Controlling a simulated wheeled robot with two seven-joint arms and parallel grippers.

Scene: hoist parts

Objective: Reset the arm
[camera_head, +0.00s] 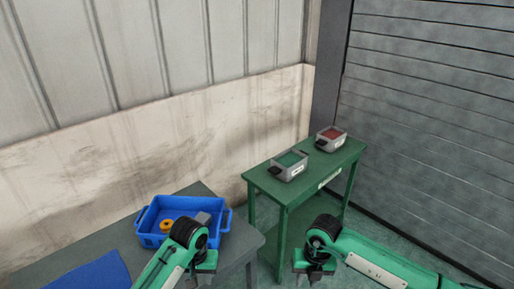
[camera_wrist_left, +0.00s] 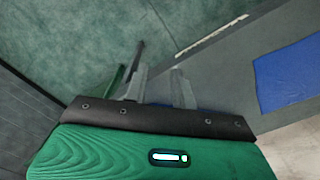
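My left arm comes in at the bottom of the head view, with its gripper (camera_head: 206,272) low in front of the blue crate (camera_head: 147,240). In the left wrist view the two grey fingers of this gripper (camera_wrist_left: 160,82) stand apart, with nothing seen held between them. My right arm comes in from the lower right. Its gripper (camera_head: 314,272) points down in front of the green table (camera_head: 318,178), and its fingers are too small to judge.
The blue crate holds an orange ring (camera_head: 166,225) and a grey part (camera_head: 202,218) on a grey table (camera_head: 249,240). A blue mat (camera_head: 95,273) lies at left. Two grey boxes, one green inside (camera_head: 289,165) and one red inside (camera_head: 331,139), stand on the green table.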

